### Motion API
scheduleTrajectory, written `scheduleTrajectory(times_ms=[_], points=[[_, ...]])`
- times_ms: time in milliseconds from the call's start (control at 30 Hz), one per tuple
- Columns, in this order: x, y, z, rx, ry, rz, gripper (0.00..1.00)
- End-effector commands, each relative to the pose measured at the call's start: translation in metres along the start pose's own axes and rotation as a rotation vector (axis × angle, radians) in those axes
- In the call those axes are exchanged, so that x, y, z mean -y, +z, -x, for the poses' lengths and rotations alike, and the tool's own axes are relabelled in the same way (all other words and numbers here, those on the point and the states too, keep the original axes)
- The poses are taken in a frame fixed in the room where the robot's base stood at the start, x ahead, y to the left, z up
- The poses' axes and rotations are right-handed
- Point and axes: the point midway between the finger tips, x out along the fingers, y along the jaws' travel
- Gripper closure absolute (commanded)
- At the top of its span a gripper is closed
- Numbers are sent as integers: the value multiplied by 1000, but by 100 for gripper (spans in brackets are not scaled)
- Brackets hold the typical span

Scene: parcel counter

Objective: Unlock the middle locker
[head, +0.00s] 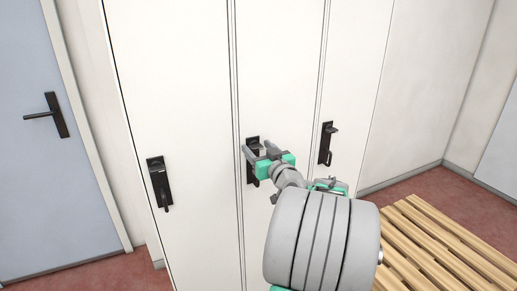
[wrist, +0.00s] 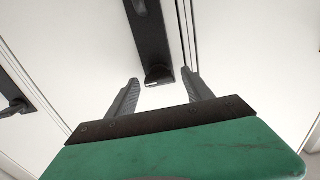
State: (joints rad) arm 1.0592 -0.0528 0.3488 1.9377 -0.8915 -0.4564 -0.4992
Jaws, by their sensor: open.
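The middle locker (head: 280,70) is a tall white door, closed, with a black lock plate (head: 252,140) partly hidden behind my gripper. In the wrist view the plate (wrist: 149,35) comes down from the top edge and ends in a dark knob-like part (wrist: 158,75). My gripper (head: 259,150) is open in front of this plate. In the wrist view its two grey fingertips (wrist: 161,78) are on either side of the knob-like part, with gaps showing on both sides. I cannot tell how far the fingertips are from it in depth.
The left locker (head: 175,80) and right locker (head: 355,60) have similar black handle plates (head: 159,183) (head: 326,143). A blue-grey door (head: 60,190) with a black lever is at far left. A slatted wooden bench (head: 440,245) stands at lower right on the red floor.

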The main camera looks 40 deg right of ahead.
Motion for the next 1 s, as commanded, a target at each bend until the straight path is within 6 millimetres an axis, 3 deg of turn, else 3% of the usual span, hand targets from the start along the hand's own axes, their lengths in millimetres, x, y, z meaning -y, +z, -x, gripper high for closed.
scheduleTrajectory(times_ms=[67,800,1000], points=[[0,0,0,0,0,0,40],[0,0,0,1,0,0,100],[0,0,0,1,0,-7,100]])
